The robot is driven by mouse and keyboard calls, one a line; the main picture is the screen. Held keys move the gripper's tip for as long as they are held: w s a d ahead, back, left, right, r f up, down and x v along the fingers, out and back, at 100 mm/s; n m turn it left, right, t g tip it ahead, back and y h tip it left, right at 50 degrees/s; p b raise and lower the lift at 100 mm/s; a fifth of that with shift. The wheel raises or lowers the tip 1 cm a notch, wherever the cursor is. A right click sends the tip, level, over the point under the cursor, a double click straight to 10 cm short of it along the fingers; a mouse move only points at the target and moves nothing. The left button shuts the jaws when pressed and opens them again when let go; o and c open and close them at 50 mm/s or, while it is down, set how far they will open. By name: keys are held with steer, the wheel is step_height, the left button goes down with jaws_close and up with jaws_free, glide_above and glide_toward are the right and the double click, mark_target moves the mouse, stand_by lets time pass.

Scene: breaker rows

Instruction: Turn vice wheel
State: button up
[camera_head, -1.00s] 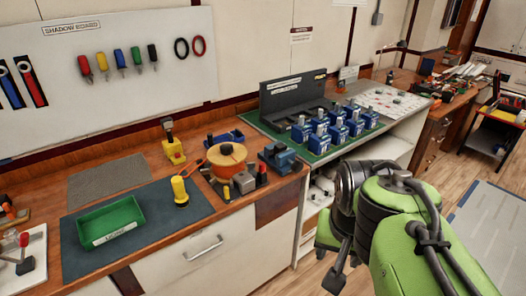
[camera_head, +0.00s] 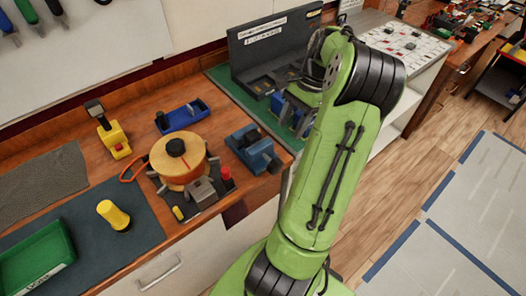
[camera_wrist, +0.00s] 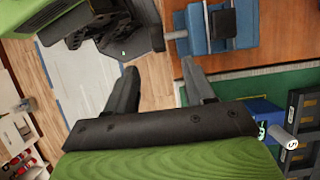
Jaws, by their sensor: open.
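The blue vice (camera_head: 255,148) sits on the wooden bench near its front right corner. It also shows at the top of the wrist view (camera_wrist: 222,28), where a short grey shaft (camera_wrist: 177,35) sticks out from its side. My gripper (camera_wrist: 160,68) is open and empty in the wrist view. Its fingertips point towards the bench edge, just short of the vice and apart from it.
An orange round fixture (camera_head: 178,162) and a blue tray (camera_head: 182,115) stand left of the vice. A yellow cylinder (camera_head: 113,215) and green tray (camera_head: 38,258) lie further left. A green mat (camera_head: 222,78) with blue blocks lies behind. The floor (camera_head: 400,195) at right is clear.

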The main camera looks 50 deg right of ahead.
mark_target(276, 161)
steer(key=b+x, duration=0.1)
steer(key=x, duration=0.4)
steer(key=b+x, duration=0.1)
steer(key=x, duration=0.4)
steer(key=b+x, duration=0.1)
steer(key=x, duration=0.4)
steer(key=shift+s+a+b, duration=0.25)
steer(key=shift+a+b, duration=0.05)
steer(key=shift+b, duration=0.1)
steer(key=shift+c, duration=0.3)
steer(key=c, duration=0.9)
